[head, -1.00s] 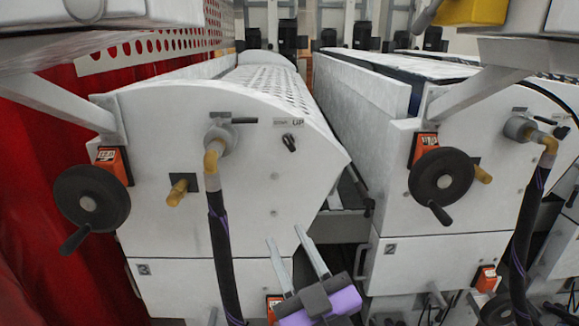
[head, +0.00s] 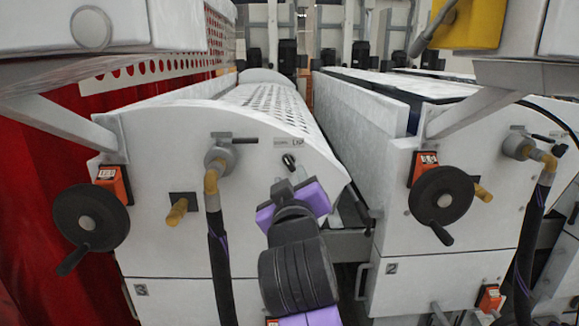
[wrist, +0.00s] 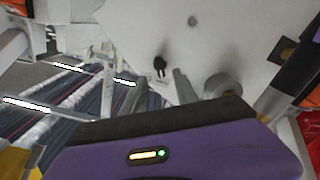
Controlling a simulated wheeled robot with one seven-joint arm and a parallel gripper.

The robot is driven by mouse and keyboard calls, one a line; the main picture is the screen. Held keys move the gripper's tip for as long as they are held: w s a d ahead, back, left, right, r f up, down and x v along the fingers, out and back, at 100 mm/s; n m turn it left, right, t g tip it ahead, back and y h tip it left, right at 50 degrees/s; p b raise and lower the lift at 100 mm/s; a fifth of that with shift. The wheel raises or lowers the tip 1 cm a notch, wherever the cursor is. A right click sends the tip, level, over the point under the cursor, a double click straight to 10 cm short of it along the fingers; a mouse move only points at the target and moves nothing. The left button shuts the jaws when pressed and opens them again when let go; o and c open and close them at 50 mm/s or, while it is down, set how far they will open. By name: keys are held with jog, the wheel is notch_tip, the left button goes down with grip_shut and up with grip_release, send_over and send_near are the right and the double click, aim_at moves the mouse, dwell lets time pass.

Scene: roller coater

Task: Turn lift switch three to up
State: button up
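A small black lift switch (head: 289,161) is on the white end panel (head: 150,150) of the left machine, below a label (head: 290,142) with DOWN at left and UP at right. Its lower part is close to or behind my gripper, so its setting is hard to read. My gripper (head: 290,182), purple and black, is raised in front of the panel just below the switch. In the wrist view, the switch (wrist: 160,66) lies ahead between the two grey fingers of my gripper (wrist: 143,70). The fingers are apart and hold nothing; I see no contact.
A black handwheel (head: 90,218), a yellow knob (head: 177,210) and a pipe with a dark hose (head: 217,245) are left of my gripper. A second similar machine (head: 400,240) with its own handwheel (head: 441,196) stands at right. A narrow gap separates the machines.

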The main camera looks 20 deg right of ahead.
aim_at(289, 165)
jog(key=p+x, duration=0.1)
jog(key=x, duration=0.6)
jog(key=shift+p, duration=0.3)
grip_shut()
